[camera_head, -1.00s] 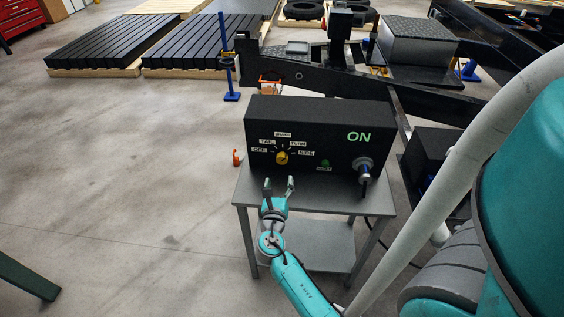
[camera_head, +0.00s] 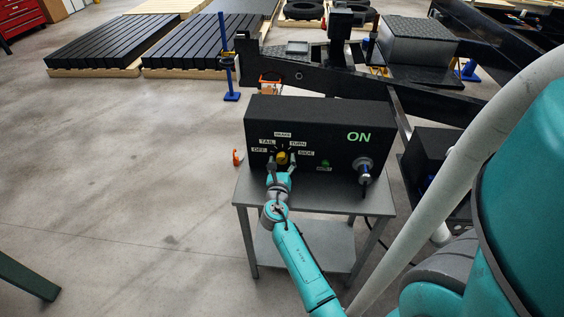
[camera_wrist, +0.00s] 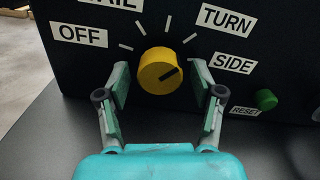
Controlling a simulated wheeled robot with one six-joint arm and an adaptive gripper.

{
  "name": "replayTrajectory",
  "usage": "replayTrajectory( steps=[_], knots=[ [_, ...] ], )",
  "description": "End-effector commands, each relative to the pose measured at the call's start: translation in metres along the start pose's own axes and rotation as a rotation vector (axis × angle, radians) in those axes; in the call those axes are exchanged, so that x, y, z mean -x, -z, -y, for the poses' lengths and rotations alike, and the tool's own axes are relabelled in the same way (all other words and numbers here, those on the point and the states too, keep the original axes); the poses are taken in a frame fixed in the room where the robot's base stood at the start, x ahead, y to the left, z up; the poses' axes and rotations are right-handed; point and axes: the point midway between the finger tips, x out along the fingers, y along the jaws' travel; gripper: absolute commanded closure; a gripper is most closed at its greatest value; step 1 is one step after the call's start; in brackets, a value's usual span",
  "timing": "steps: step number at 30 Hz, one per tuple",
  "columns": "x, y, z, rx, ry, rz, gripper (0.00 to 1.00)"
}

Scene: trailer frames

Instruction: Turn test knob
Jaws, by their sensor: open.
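The yellow test knob (camera_head: 282,158) is on the front of a black control box (camera_head: 338,135), among the labels OFF, TAIL, BRAKE, TURN and SIDE. In the wrist view the knob (camera_wrist: 160,72) carries a dark line that points up and right, between TURN and SIDE. My gripper (camera_head: 281,165) is just in front of the knob. In the wrist view its fingers (camera_wrist: 160,85) are open, one on each side of the knob, with a gap at both sides.
The box stands on a grey metal table (camera_head: 240,192). A green RESET button (camera_wrist: 265,99) is right of the knob. A plug with a cable (camera_head: 364,170) is at the box's right, below a green ON sign (camera_head: 358,136). Open floor lies to the left.

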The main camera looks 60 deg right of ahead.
Motion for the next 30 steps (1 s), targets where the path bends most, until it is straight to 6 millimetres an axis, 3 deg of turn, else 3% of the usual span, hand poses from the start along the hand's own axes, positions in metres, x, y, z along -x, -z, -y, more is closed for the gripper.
replayTrajectory(
  steps=[2, 6, 9, 20, 30],
  knots=[
    [0.0002, 0.0, 0.0, 0.0, 0.0, 0.0, 0.38],
    [0.0003, 0.0001, 0.0, 0.0, 0.0, 0.0, 0.73],
    [0.0003, 0.0, 0.0, 0.0, 0.0, 0.0, 0.94],
    [0.0003, -0.0001, -0.0004, -0.06, 0.0, 0.0, 0.94],
    [0.0003, -0.0005, -0.0018, -0.301, 0.0, 0.0, 0.94]
  ],
)
